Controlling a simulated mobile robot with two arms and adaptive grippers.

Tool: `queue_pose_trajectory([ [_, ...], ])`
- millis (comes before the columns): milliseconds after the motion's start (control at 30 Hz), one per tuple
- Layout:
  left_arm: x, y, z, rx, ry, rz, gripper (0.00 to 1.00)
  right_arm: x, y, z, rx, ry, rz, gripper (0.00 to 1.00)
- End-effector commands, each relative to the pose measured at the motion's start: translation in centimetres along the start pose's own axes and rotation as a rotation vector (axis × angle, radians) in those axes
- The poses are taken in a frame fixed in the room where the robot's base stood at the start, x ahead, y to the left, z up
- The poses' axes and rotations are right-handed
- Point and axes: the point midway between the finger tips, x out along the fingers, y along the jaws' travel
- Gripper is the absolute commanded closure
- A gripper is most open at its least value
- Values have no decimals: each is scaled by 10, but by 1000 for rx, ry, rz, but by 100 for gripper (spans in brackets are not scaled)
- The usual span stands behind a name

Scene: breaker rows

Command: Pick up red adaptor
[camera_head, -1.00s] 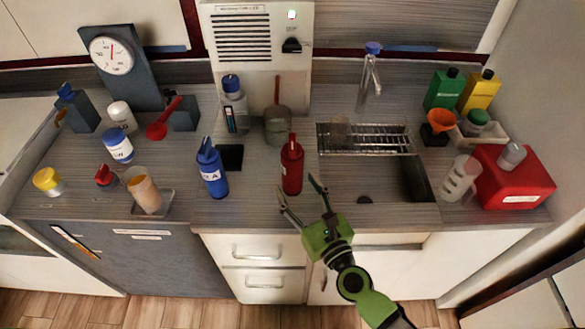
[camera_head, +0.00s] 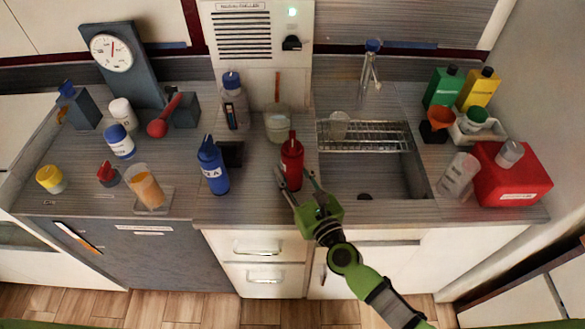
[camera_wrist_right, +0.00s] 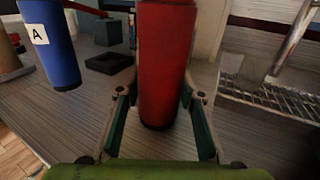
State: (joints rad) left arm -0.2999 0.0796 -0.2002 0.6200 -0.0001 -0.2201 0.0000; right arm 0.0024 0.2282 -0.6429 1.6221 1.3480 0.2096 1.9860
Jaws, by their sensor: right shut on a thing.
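The red adaptor (camera_head: 291,163) is an upright red bottle-shaped cylinder with a dark base, standing on the counter left of the sink. It fills the middle of the right wrist view (camera_wrist_right: 165,60), where its top is cut off. My right gripper (camera_head: 297,184) reaches it from the front, with one finger on each side of its lower part. In the right wrist view the fingers (camera_wrist_right: 158,118) are shut on it. Its base appears to be at the counter surface; I cannot tell whether it is lifted. My left gripper is not in view.
A blue bottle marked A (camera_head: 213,166) stands left of the red adaptor, beside a small black tray (camera_wrist_right: 108,63). A clear beaker (camera_head: 278,124) stands behind. The sink (camera_head: 365,182) and its drying rack (camera_head: 372,135) lie to the right. The counter's front edge is close.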

Motion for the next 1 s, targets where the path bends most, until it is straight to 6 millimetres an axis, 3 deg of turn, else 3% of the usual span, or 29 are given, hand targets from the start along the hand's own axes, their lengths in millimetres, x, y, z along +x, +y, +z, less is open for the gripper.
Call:
queue_pose_trajectory([
  [267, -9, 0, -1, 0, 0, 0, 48, 0, 0, 13, 2, -2, -1, 99],
  [433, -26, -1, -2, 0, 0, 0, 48, 0, 0, 39, 4, -5, -3, 99],
  [733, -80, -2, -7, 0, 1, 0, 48, -50, 23, 105, 6, -1, -4, 99],
  [767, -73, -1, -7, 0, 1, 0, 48, -57, 27, 100, 6, 0, -1, 99],
  [1000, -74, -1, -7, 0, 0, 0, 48, -102, 48, 118, 3, 0, 0, 99],
])
